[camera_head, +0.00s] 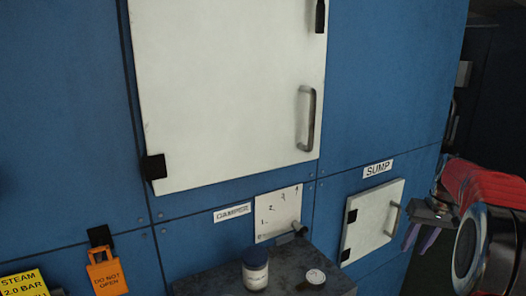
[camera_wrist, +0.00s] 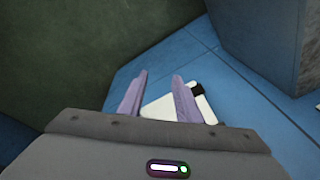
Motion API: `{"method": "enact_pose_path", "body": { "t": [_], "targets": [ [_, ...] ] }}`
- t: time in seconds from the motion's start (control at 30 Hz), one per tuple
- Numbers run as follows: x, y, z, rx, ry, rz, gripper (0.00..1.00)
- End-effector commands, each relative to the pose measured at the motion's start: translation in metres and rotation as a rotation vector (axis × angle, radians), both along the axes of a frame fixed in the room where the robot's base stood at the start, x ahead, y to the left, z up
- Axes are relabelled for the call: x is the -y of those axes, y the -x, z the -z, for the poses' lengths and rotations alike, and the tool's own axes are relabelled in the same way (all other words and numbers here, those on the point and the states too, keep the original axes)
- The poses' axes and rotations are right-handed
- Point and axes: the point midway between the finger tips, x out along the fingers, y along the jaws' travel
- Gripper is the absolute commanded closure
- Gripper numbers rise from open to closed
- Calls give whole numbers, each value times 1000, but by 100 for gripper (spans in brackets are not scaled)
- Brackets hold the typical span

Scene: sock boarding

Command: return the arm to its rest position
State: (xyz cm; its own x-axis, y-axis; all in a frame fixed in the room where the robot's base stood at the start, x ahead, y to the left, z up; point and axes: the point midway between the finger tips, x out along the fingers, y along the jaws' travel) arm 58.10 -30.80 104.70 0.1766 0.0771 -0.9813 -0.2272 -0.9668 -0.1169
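My gripper (camera_head: 422,237) is at the lower right of the head view, beside the small white door under the SUMP label. Its two purple fingers also show in the wrist view (camera_wrist: 160,98), spread apart with nothing between them. Part of my red arm and a dark round joint show behind it in the head view. In the wrist view the white sump door (camera_wrist: 160,108) lies beyond the fingers, partly hidden by them. I cannot tell how far the fingers are from the door and its handle.
A large white door (camera_head: 230,80) with a metal handle fills the upper blue wall. The small sump door (camera_head: 370,222) has a handle on its right. A blue-lidded jar (camera_head: 256,272) and a small round item (camera_head: 315,277) sit on a dark ledge (camera_head: 215,283). An orange tag (camera_head: 106,276) hangs left.

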Motion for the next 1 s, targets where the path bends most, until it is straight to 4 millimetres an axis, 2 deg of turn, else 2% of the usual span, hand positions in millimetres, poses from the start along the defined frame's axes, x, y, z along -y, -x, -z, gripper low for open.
{"method": "enact_pose_path", "body": {
  "t": [0.03,0.4,1.0],
  "targets": [
    [-13,7,-4,0,6,8,69],
    [-91,60,-18,9,49,69,69],
    [-200,168,-18,74,108,54,69]
  ]
}}
